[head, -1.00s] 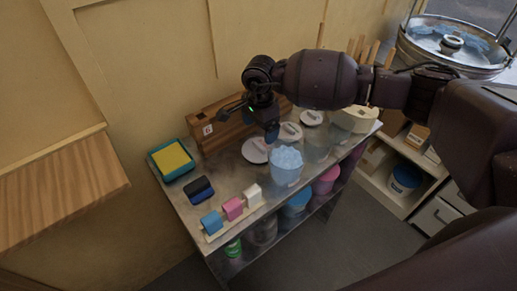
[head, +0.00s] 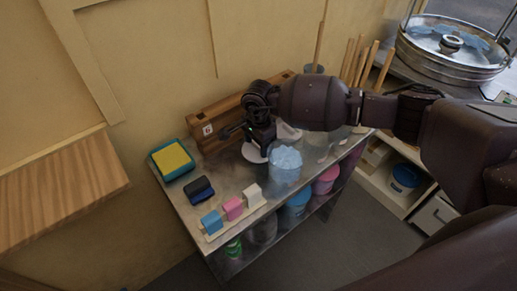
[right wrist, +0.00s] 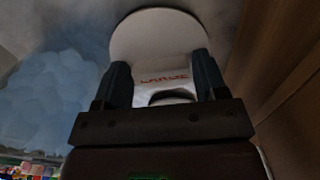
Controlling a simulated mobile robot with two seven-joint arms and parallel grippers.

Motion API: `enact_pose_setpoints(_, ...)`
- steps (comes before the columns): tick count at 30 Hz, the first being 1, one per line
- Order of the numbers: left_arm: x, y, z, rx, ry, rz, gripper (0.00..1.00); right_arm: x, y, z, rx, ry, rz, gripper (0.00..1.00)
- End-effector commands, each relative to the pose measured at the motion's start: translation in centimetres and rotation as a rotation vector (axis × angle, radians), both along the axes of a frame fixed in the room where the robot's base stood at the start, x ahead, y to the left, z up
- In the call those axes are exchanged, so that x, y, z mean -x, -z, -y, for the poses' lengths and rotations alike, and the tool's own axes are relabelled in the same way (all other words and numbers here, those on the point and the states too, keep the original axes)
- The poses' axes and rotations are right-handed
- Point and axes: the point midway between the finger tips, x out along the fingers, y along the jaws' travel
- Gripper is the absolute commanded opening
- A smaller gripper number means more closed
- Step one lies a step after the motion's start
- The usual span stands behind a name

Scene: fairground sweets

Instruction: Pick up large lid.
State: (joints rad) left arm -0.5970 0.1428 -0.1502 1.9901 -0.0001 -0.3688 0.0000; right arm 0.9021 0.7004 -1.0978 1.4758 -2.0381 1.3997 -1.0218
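A round white lid (head: 252,154) lies on the metal table beside the tub, partly hidden under my right gripper (head: 265,148). In the right wrist view the white lid (right wrist: 155,35) bears red writing and a raised grip, and my right gripper's fingers (right wrist: 162,82) stand apart on either side of it. I cannot see them closed on it. Another white lid (head: 290,132) shows partly behind the gripper. I cannot tell from the pictures which lid is the large one. My left gripper is not in view.
A tub of light blue floss (head: 285,166) stands just right of the gripper. A wooden box (head: 212,128) stands behind by the wall. A teal tray with a yellow pad (head: 172,160), a dark blue block (head: 199,188) and a rack of coloured blocks (head: 232,209) are to the left.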

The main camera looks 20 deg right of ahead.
Motion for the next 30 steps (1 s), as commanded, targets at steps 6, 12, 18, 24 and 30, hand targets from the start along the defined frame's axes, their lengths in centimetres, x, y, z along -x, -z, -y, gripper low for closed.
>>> enact_pose_setpoints(6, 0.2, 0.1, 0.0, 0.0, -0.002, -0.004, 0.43, 0.0, 0.0, 0.0, 0.0, 0.0, 0.0, 0.35)
enact_pose_setpoints(12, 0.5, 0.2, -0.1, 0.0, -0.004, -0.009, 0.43, 0.0, -0.1, 0.0, 0.0, 0.0, 0.0, 0.35)
enact_pose_setpoints(18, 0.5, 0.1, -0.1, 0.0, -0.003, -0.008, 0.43, -0.1, -1.7, 0.0, -0.001, -0.001, 0.003, 0.35)
enact_pose_setpoints(24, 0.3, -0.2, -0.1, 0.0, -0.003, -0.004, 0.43, -0.1, -5.8, 0.1, 0.0, -0.002, 0.005, 0.35)
enact_pose_setpoints(30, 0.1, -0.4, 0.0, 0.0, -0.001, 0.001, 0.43, -0.1, -11.1, 0.0, 0.0, -0.002, 0.004, 0.35)
